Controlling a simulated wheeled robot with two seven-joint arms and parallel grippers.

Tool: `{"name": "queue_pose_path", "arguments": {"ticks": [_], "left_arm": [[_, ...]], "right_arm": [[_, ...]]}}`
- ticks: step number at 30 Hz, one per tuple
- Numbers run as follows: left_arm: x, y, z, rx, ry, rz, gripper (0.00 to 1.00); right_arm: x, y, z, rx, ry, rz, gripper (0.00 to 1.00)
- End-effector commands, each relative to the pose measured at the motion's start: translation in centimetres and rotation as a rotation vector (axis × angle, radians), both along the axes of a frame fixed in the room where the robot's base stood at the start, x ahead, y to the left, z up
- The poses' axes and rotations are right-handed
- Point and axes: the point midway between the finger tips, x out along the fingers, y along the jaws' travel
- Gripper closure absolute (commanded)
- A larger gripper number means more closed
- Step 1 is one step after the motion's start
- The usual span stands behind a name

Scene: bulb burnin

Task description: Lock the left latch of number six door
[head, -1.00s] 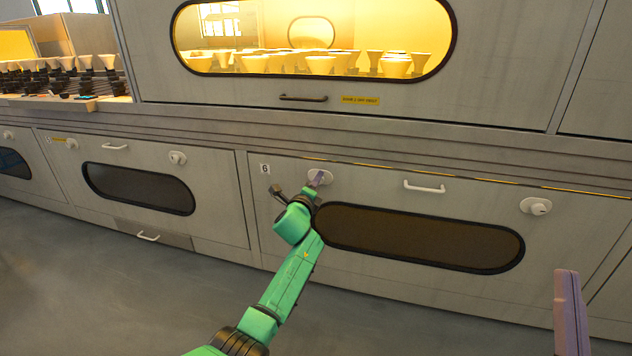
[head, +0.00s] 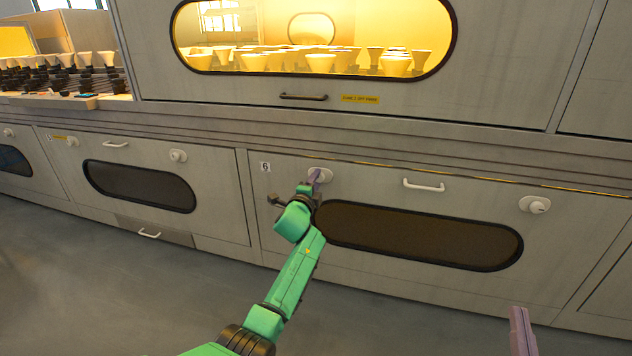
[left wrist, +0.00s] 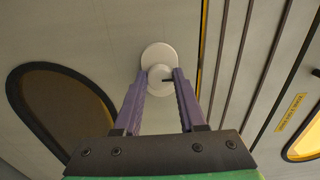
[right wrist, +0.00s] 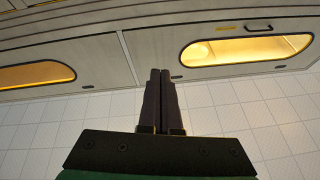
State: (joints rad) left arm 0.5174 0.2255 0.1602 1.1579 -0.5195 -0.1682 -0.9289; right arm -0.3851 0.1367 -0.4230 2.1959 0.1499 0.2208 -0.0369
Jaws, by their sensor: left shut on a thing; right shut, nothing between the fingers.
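The number six door (head: 400,280) is a grey lower panel with a "6" label (head: 265,167), a dark oval window (head: 420,236) and a white handle (head: 424,185). Its left latch (head: 326,172) is a round white knob on a white disc, partly hidden by my left gripper in the head view. My left gripper (head: 315,178) is shut on the left latch. My right gripper (right wrist: 161,80) is shut and empty, away from the door.
The right latch (head: 535,205) is at the door's far right. The door to the left (head: 215,215) has its own latch (head: 178,156). Above is a lit oven window (head: 315,80) with several bulbs. Open floor (head: 80,290) lies in front.

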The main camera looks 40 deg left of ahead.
Motion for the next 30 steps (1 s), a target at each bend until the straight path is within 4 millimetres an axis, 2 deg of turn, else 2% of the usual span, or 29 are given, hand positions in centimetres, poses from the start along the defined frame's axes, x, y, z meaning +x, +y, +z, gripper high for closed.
{"name": "queue_pose_path", "arguments": {"ticks": [5, 6, 7, 8, 23, 25, 27, 30], "left_arm": [[0.0, 0.0, 0.0, -0.004, 0.000, 0.000, 1.00], [0.0, 0.0, -0.1, -0.004, 0.000, 0.000, 0.49], [0.0, 0.0, -0.1, -0.004, 0.000, 0.000, 0.37], [0.0, 0.0, -0.1, -0.003, 0.000, 0.000, 0.30], [-0.4, -0.2, 0.0, 0.000, 0.001, 0.000, 0.30], [-0.6, -0.3, 0.0, 0.001, 0.001, -0.001, 0.30], [-0.9, -0.4, 0.0, 0.001, 0.001, -0.001, 0.30], [-1.4, -0.5, 0.0, 0.000, 0.001, -0.001, 0.30]], "right_arm": [[-0.1, 0.0, 0.0, 0.001, -0.001, 0.000, 1.00], [-0.1, 0.0, 0.1, 0.002, -0.001, 0.000, 1.00], [-0.1, 0.0, 0.1, 0.002, -0.002, 0.000, 1.00], [-0.1, 0.0, 0.1, 0.001, -0.003, 0.000, 1.00], [0.2, 0.0, 0.5, 0.000, 0.001, 0.004, 1.00], [0.1, 0.1, -0.8, -0.005, 0.040, 0.008, 1.00], [-0.7, 0.5, -5.3, -0.032, 0.157, 0.022, 1.00], [-1.3, 0.7, -7.6, -0.043, 0.226, 0.032, 1.00]]}}
